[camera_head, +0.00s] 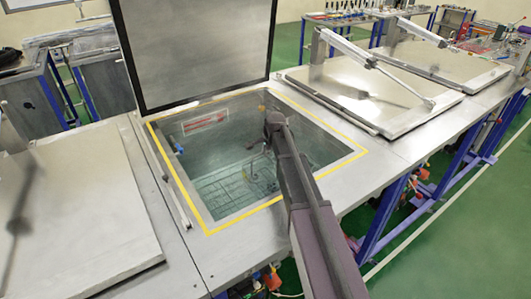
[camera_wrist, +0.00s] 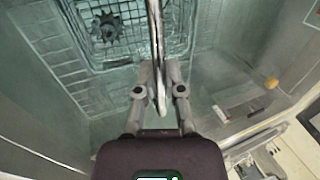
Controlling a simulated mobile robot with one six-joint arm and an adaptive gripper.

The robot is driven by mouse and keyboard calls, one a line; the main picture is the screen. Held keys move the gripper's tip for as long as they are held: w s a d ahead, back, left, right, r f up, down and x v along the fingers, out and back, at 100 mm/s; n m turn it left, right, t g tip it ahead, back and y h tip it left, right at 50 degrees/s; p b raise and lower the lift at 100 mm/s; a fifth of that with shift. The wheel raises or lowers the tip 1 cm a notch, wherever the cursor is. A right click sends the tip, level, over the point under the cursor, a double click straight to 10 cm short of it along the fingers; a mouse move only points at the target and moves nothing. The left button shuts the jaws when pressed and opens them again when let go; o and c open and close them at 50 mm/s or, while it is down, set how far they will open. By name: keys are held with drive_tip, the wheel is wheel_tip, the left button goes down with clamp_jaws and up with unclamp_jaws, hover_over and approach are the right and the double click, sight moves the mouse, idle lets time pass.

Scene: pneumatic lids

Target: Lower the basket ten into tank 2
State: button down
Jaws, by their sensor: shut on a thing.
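The open tank (camera_head: 362,153) has a yellow outline around its mouth and greenish liquid inside. Its number cannot be read. My gripper (camera_wrist: 160,92) is shut on the upright metal handle (camera_wrist: 155,40) of a wire basket (camera_wrist: 92,62). The basket holds a dark toothed part (camera_wrist: 107,27). In the head view, my arm reaches over the front rim, and my gripper is inside the tank mouth, largely hidden by the wrist. The basket is small and unclear there, low in the tank above a floor grid; whether it touches the grid cannot be told.
The tank's lid (camera_head: 195,45) stands raised at the back. A closed lid (camera_head: 75,215) lies to the left, and closed lids (camera_head: 365,92) with pneumatic cylinders lie to the right. In the wrist view, the tank wall (camera_wrist: 275,40) is near on the right.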

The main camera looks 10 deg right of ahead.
drive_tip(key=shift+f+b, duration=0.45)
idle(0.3)
drive_tip(key=c, duration=0.7)
unclamp_jaws()
drive_tip(key=shift+r, duration=0.15)
drive_tip(key=shift+t, duration=0.3)
drive_tip(key=shift+r+p, duration=14.7)
drive_tip(key=shift+r, duration=0.1)
